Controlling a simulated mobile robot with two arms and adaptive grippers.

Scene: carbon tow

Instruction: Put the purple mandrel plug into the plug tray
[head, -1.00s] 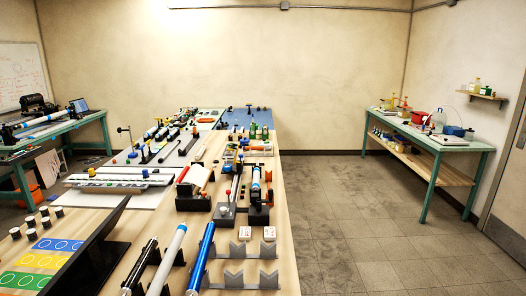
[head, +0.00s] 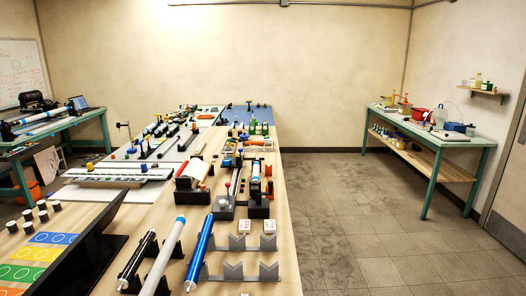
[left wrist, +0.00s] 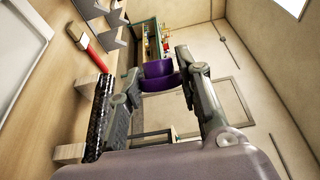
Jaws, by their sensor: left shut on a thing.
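The purple mandrel plug (left wrist: 158,76) is a short, rounded purple piece in the left wrist view. My left gripper (left wrist: 162,70) is shut on it, with one finger on each side, and holds it up off any surface. The fingers hide part of the plug. In the head view neither of my grippers shows, and the plug does not show there. I cannot tell for sure which object is the plug tray.
A long wooden bench holds blue and grey tubes (head: 199,252), metal V-blocks (head: 237,242), and red-and-black fixtures. A coloured mat with circles (head: 40,253) and several dark, light-topped cylinders (head: 28,214) lie at left. Open floor (head: 345,225) lies right of the bench, before a teal-legged table (head: 438,142).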

